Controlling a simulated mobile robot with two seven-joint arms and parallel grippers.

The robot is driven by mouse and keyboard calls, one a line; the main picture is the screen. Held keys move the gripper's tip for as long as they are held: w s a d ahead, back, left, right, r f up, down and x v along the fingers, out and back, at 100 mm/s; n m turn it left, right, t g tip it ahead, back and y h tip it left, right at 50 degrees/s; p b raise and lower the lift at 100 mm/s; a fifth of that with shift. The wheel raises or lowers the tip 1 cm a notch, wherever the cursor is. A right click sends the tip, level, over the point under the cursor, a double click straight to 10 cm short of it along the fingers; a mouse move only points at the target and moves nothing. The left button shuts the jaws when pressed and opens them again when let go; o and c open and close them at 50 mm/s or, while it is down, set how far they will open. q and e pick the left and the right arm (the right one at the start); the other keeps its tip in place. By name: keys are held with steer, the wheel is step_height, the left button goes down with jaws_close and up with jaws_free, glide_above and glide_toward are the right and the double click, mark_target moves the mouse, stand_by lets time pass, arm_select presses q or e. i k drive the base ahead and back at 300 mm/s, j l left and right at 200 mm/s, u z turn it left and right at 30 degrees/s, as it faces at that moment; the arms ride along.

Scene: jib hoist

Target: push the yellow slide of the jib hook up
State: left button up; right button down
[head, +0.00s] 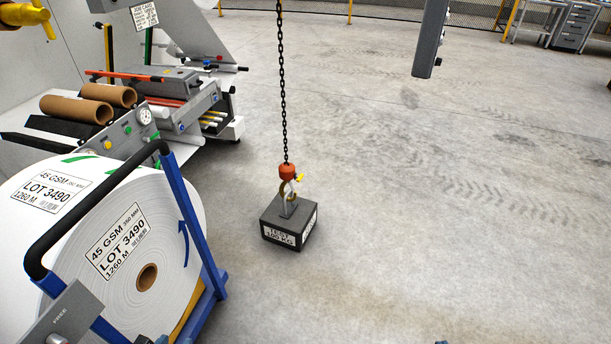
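The jib hook hangs on a dark chain (283,85) in the middle of the head view. Its top is an orange block (287,171), with a small metal hook below it. A small yellow piece (299,177), which looks like the slide, sticks out to the right just under the orange block. The hook is at the grey lifting bracket of a dark test weight (289,222) on the floor. Whether it passes through the bracket is too small to tell.
A large white paper roll (150,235) on a blue frame (190,215) with a black handle fills the lower left. A machine with brown cores (105,95) stands behind it. A grey bar (431,40) hangs at the upper right. The floor right of the weight is clear.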

mark_target(300, 177)
steer(key=i+l, duration=0.25)
steer(key=l, duration=0.15)
steer(key=i+l, duration=0.25)
steer(key=i+l+u, duration=0.1)
steer(key=l, duration=0.4)
steer(key=i+l, duration=0.55)
steer(key=l, duration=0.25)
steer(key=i+l, duration=0.25)
steer(key=l, duration=0.15)
steer(key=i+l+u, duration=0.1)
steer(key=l, duration=0.3)
steer(key=i+l, duration=0.3)
steer(key=l, duration=0.15)
